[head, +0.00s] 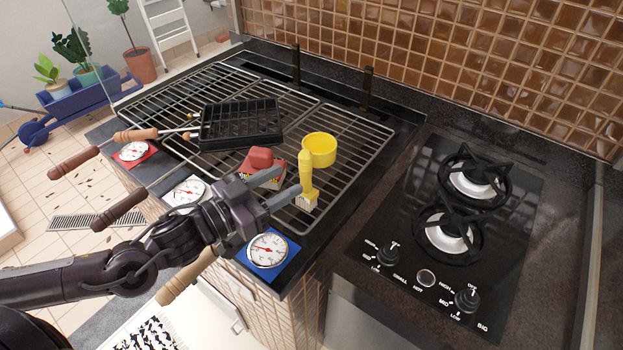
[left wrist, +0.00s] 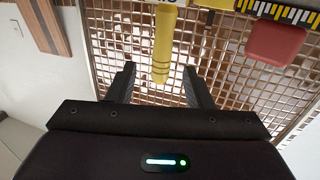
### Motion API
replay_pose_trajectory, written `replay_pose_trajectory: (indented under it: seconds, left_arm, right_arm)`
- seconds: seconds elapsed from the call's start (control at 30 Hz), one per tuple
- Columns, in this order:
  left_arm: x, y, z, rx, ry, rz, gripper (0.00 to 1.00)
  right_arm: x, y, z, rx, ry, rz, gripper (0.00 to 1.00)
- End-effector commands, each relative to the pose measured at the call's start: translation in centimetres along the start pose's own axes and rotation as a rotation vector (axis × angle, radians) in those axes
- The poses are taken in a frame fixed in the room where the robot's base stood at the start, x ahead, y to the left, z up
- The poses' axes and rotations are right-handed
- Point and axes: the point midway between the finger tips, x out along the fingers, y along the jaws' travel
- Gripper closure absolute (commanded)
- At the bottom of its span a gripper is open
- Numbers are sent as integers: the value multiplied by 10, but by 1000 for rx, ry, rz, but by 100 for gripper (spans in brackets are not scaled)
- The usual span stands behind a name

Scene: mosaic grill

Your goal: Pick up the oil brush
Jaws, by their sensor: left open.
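The oil brush (head: 306,173) has a yellow handle and a pale bristle end. In the head view it stands roughly upright on the front part of the grill grate, bristle end lower. My left gripper (head: 291,181) is open just to its left. In the left wrist view, the yellow handle (left wrist: 163,45) reaches down toward the gap between the two open fingers (left wrist: 159,72). Nothing is held between them. Whether the fingers touch the handle cannot be told. My right gripper is not in view.
A red-topped item (head: 261,160) sits close left of the brush, partly behind my fingers. A black grill basket (head: 240,125) lies farther back. A blue-backed dial (head: 268,250) is at the front edge. A gas stove (head: 400,215) is right.

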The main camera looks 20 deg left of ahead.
Motion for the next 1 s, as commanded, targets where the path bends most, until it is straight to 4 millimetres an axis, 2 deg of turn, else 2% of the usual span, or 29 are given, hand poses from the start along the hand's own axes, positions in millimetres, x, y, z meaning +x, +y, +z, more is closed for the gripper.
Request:
replay_pose_trajectory:
  seconds: [0.2,0.3,0.4,0.6,0.67,0.83,1.0]
  left_arm:
    - [16,-1,0,-1,4,-3,53]
    - [20,-1,0,1,3,-1,53]
    - [22,-1,0,0,1,-1,53]
    - [36,-5,0,1,5,-3,53]
    - [43,-7,0,-1,5,-4,53]
    - [62,-9,2,-1,5,-3,53]
    - [72,-8,4,-1,1,-1,53]
  right_arm:
    - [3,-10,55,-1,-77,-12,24]
    - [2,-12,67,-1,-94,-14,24]
    - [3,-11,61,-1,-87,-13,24]
    - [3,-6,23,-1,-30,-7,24]
    - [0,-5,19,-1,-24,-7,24]
    - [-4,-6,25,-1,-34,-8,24]
    - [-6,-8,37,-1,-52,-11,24]
